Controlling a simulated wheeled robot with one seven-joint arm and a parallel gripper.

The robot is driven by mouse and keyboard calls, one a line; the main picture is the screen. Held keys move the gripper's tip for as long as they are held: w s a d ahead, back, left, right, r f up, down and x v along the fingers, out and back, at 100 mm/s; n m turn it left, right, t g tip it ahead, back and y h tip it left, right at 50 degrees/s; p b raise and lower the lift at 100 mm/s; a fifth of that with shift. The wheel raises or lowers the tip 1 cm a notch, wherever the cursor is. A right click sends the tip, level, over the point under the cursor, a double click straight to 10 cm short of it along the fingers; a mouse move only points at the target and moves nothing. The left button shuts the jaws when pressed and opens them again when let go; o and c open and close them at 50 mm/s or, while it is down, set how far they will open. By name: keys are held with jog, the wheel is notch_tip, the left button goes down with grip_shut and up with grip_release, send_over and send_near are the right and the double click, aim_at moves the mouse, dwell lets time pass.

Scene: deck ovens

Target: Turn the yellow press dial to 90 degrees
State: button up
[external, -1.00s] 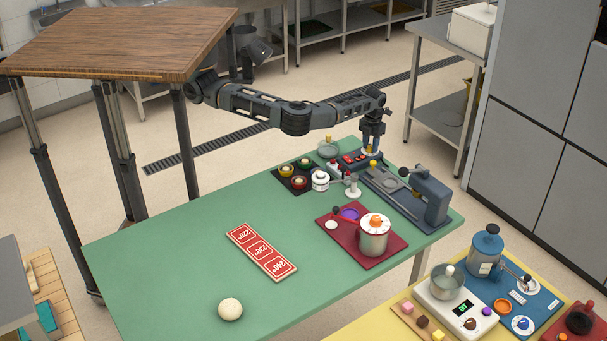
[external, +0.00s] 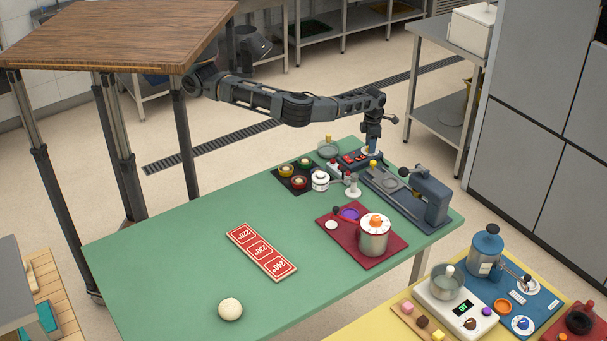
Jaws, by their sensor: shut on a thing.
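The press has a grey base plate (external: 395,192) and a grey upright body (external: 430,197), at the far right of the green table. At its back left end is a pale round dial face (external: 369,151). My gripper (external: 370,147) points down onto this face with its jaws shut. The yellow press dial's knob appears to be between the jaws, but they hide it and its angle cannot be read. A small yellow part (external: 373,163) shows just in front of the pale face.
A dark box with red buttons (external: 352,158) stands close left of my gripper.

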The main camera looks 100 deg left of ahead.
dwell(0.3)
jog(key=o, duration=1)
jog(key=shift+r, duration=3.9)
